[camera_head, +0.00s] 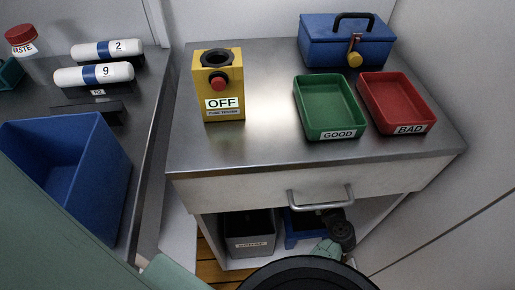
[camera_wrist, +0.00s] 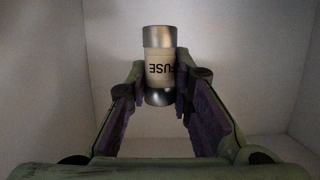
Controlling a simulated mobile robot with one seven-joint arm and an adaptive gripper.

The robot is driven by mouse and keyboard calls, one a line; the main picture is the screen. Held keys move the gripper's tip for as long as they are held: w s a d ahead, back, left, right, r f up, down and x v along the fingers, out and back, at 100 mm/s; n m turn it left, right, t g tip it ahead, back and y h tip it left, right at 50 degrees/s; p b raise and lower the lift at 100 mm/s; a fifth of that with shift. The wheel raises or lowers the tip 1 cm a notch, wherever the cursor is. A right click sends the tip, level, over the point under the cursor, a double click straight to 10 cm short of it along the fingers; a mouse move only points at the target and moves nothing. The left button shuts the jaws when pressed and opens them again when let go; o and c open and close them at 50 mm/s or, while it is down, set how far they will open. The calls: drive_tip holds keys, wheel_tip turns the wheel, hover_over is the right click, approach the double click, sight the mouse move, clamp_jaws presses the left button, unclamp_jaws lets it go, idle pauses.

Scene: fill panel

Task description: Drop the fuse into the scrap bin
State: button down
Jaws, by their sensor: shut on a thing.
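The fuse (camera_wrist: 160,68) is a cream cylinder with metal end caps and the word FUSE on it. My gripper (camera_wrist: 162,84) is shut on it, with the fuse upright in the wrist view between the fingertips. Pale, plain walls show behind it, and no bin is seen there. In the head view a grey open bin (camera_head: 248,247) stands on the shelf under the workbench; its front label is too small to read surely, so I cannot tell if it is the scrap bin.
The steel-topped bench (camera_head: 255,140) carries a yellow fuse tester (camera_head: 229,87) marked OFF, a green GOOD tray (camera_head: 337,133), a red BAD tray (camera_head: 378,117) and a blue locked toolbox (camera_head: 327,55). A blue bin (camera_head: 110,165) stands at left. A drawer handle (camera_head: 321,197) juts out above the shelf.

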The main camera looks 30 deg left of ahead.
drive_tip(key=s+a+f+n+g+y+p, duration=0.1)
drive_tip(key=s+a+n+g+y+p, duration=0.15)
drive_tip(key=s+a+n+g, duration=0.55)
drive_tip(key=s+a+f+n+g+y+p, duration=0.1)
drive_tip(key=s+a+n+g+y, duration=0.3)
drive_tip(key=a, duration=0.6)
wheel_tip(320, 180, down, 6)
drive_tip(key=s+m+b, duration=0.1)
drive_tip(key=b, duration=0.2)
drive_tip(key=shift+s+h, duration=0.2)
drive_tip(key=shift+h, duration=0.15)
drive_tip(key=shift+d, duration=0.1)
drive_tip(key=c, duration=1.3)
unclamp_jaws()
drive_tip(key=shift+c, duration=0.2)
